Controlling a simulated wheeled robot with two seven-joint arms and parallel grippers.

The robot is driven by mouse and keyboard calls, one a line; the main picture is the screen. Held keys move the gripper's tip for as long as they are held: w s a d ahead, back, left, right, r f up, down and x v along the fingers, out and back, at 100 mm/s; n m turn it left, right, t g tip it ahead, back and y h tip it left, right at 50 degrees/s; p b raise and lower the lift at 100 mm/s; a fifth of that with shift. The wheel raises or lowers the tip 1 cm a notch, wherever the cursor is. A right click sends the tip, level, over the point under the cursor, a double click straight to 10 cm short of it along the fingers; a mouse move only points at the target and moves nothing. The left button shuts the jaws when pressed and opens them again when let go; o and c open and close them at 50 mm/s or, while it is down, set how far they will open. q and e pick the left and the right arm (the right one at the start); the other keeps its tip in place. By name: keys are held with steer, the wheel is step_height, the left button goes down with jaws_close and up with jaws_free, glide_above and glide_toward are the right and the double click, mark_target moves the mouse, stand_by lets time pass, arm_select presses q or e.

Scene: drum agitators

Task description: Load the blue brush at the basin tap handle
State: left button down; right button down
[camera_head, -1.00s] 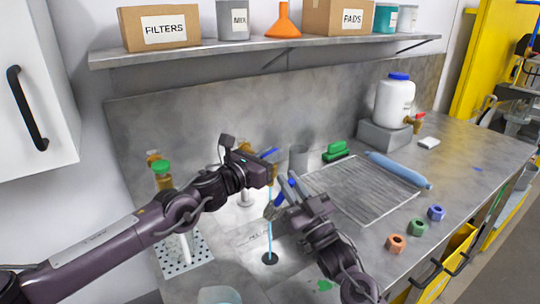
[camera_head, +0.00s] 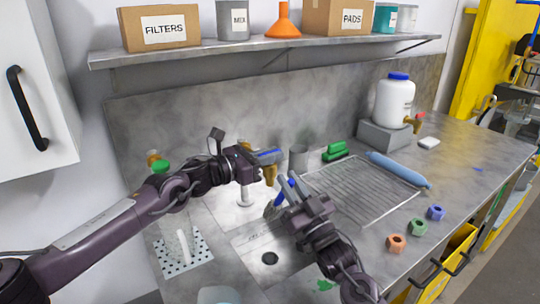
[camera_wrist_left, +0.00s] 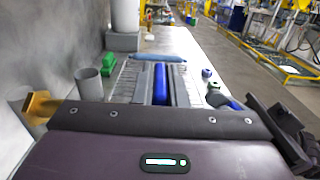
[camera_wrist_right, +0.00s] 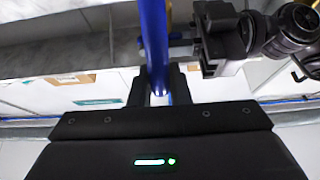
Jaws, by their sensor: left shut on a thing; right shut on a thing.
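The tap has a blue handle (camera_head: 268,152) and a brass body (camera_head: 270,174) above the basin (camera_head: 247,240). No water shows below it. My left gripper (camera_head: 258,160) is shut on the blue handle. The handle lies between its fingers in the left wrist view (camera_wrist_left: 160,84). My right gripper (camera_head: 287,188) is shut on the blue brush (camera_head: 280,199), which it holds over the basin's right side, below and right of the tap. The brush's shaft rises between the fingers in the right wrist view (camera_wrist_right: 153,40). The gripper partly hides the brush.
A dark drain (camera_head: 270,258) lies in the basin. A grey cup (camera_head: 299,158), green brush (camera_head: 336,151) and wire rack (camera_head: 362,190) stand to the right. A blue roll (camera_head: 398,170) lies behind the rack. Several coloured nuts (camera_head: 396,243) lie near the front edge.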

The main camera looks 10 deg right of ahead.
arm_select(q)
steer(key=c, duration=1.5)
jaws_free()
steer(key=shift+o, duration=0.2)
steer(key=v, duration=1.2)
arm_select(e)
steer(key=shift+s, duration=0.1)
arm_select(q)
steer(key=shift+r+p, duration=1.3)
arm_select(e)
steer(key=s+d, duration=0.2)
steer(key=s, duration=0.5)
steer(key=shift+s+d, duration=0.15)
steer(key=shift+d, duration=0.25)
